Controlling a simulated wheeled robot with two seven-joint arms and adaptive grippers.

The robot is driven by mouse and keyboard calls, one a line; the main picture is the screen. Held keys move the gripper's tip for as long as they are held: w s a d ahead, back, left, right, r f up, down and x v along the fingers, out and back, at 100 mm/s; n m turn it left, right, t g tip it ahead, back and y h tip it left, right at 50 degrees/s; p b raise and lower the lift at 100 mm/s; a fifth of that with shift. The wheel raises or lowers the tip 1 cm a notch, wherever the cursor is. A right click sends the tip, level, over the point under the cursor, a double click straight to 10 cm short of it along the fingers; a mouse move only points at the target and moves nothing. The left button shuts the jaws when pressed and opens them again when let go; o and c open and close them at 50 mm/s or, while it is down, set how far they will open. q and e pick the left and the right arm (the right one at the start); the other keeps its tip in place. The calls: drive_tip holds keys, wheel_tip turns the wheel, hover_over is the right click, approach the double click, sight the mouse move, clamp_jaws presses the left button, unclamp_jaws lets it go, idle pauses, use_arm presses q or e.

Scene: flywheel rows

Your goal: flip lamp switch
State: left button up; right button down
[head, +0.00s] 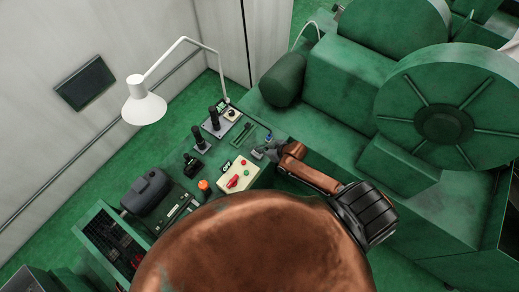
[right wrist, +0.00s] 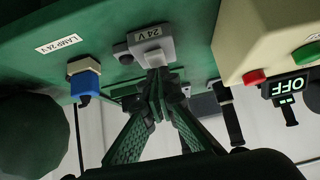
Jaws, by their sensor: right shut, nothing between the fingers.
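The white desk lamp (head: 144,106) stands on its thin bent arm at the back left of the green console. In the right wrist view a grey box labelled 24 V (right wrist: 150,44) with a pale switch-like piece (right wrist: 155,59) is fixed to the green panel, near a LAMP 24 V label (right wrist: 59,44). My right gripper (right wrist: 158,98) is shut and empty, its tips just below the pale piece. I cannot tell whether they touch it. In the head view my right gripper (head: 262,152) is at the console's right edge and hides the box. My left gripper is not in view.
A blue-ended connector (right wrist: 84,82) sits left of the grey box. A cream control box (head: 238,174) with a red switch and an OFF sign stands close by. Black levers (head: 214,117) rise behind. A large green flywheel (head: 445,110) stands at the right.

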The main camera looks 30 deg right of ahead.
drive_tip(key=shift+f, duration=0.25)
drive_tip(key=shift+w, duration=0.1)
drive_tip(key=shift+w+a+r, duration=0.2)
drive_tip(key=shift+w+a, duration=0.1)
drive_tip(key=shift+w, duration=0.4)
drive_tip(key=shift+s+r, duration=0.1)
drive_tip(key=v, duration=1.1)
drive_tip(key=shift+s+r, duration=0.3)
